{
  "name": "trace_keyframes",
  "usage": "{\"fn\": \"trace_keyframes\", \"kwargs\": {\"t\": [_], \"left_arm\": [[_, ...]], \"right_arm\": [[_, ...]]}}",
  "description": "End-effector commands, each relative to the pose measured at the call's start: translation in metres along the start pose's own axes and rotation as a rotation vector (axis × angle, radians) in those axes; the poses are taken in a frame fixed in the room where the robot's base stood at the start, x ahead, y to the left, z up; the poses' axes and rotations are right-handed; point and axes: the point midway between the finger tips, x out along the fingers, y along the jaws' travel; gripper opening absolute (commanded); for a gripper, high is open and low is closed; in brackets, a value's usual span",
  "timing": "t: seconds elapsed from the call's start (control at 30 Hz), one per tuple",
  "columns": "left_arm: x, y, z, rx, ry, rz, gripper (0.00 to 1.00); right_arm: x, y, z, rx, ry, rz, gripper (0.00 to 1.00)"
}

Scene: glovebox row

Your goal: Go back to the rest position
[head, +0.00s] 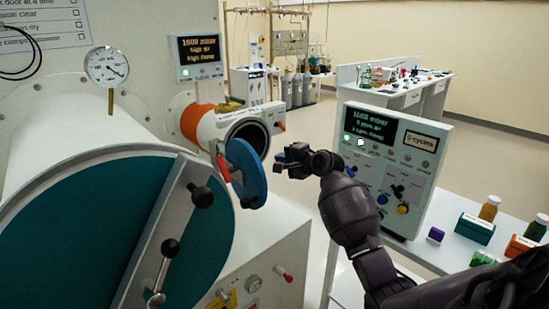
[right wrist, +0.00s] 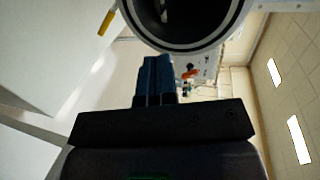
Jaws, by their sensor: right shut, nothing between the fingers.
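My right gripper (head: 291,160) is in the middle of the head view, with its arm coming in from the lower right. It is shut and empty. It stands apart, to the right of the small antechamber's blue round door (head: 246,172), which is swung open and has a red handle. In the right wrist view the shut fingers (right wrist: 154,80) point up toward the dark round opening (right wrist: 187,12) of the small port. My left gripper is not in view.
A large teal round door (head: 80,235) with a lever fills the left. A control panel (head: 395,165) stands right behind my right forearm. Bottles (head: 489,208) and small boxes (head: 474,229) are on the white bench at right. Open floor (head: 310,135) lies beyond.

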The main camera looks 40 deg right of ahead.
Motion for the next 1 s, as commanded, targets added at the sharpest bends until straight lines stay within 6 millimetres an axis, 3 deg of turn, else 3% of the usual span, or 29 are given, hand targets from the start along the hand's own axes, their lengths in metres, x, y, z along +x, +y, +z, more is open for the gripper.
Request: {"fn": "trace_keyframes", "kwargs": {"t": [0.27,0.37,0.47,0.67,0.8,1.0], "left_arm": [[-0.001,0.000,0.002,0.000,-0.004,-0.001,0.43],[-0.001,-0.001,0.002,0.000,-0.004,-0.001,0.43],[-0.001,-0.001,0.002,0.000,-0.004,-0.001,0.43],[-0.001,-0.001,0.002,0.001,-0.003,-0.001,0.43],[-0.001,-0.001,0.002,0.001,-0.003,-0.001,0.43],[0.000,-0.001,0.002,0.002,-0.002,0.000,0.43]], "right_arm": [[-0.003,0.001,0.000,-0.003,0.001,0.002,0.00],[-0.004,0.017,0.004,-0.036,0.009,0.022,0.00],[-0.007,0.051,0.014,-0.130,0.028,0.066,0.00],[-0.030,0.148,0.050,-0.434,0.052,0.188,0.00],[-0.057,0.214,0.083,-0.670,0.041,0.263,0.00],[-0.109,0.291,0.140,-1.000,-0.012,0.336,0.00]]}}
